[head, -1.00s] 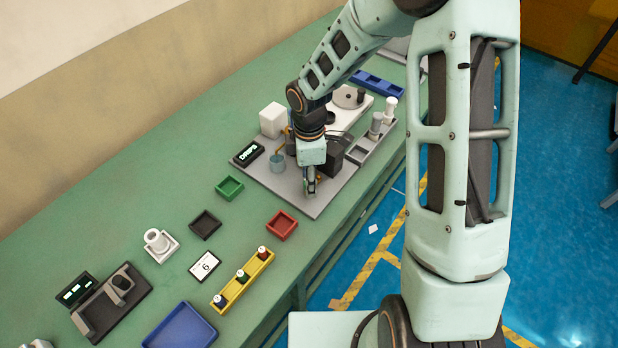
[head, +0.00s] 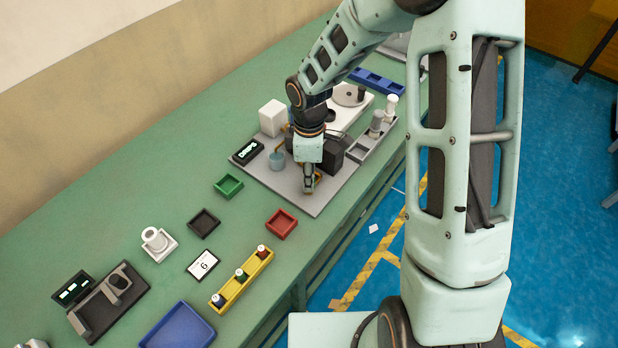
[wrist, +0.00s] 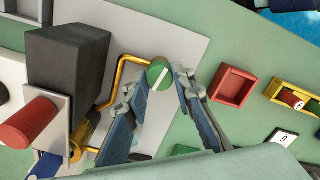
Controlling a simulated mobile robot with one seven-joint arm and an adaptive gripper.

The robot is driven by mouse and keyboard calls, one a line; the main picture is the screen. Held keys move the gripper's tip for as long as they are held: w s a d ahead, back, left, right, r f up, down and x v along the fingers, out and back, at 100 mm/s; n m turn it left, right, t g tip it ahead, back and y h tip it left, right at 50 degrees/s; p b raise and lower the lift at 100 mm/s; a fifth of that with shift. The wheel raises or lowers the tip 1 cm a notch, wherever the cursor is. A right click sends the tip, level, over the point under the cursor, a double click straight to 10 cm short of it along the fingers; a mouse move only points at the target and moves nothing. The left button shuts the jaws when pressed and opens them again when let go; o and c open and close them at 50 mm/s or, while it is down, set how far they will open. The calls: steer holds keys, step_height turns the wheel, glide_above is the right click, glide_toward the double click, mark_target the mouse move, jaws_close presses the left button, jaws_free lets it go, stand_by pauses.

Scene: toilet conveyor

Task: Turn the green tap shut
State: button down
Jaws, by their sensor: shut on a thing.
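The green tap (wrist: 159,73) is a round knob with a white stripe across its face, at the end of a bent brass pipe (wrist: 121,76) in the wrist view. My gripper (wrist: 156,80) is shut on the tap, with one finger on each side of it. The stripe runs aslant, from lower left to upper right. In the head view my gripper (head: 308,184) points down at the front part of the grey base plate (head: 318,206), and its fingers hide the tap.
A black block (wrist: 68,62) and a red knob (wrist: 28,123) stand left of the tap in the wrist view. A display (head: 247,152), green tray (head: 228,187), red tray (head: 281,224) and yellow rack (head: 231,296) are nearby.

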steer(key=m+b, duration=0.2)
steer(key=m, duration=0.1)
steer(key=shift+f+m, duration=0.15)
steer(key=shift+m, duration=0.25)
steer(key=m+b, duration=0.2)
steer(key=m, duration=0.2)
steer(key=shift+b, duration=0.35)
steer(key=m+b, duration=0.1)
steer(key=m, duration=0.3)
steer(key=shift+b, duration=0.3)
steer(key=shift+m+b, duration=0.6)
steer(key=shift+m, duration=1.3)
steer(key=c, duration=1.7)
jaws_free()
steer(key=shift+o, duration=0.2)
step_height(320, 180, up, 12)
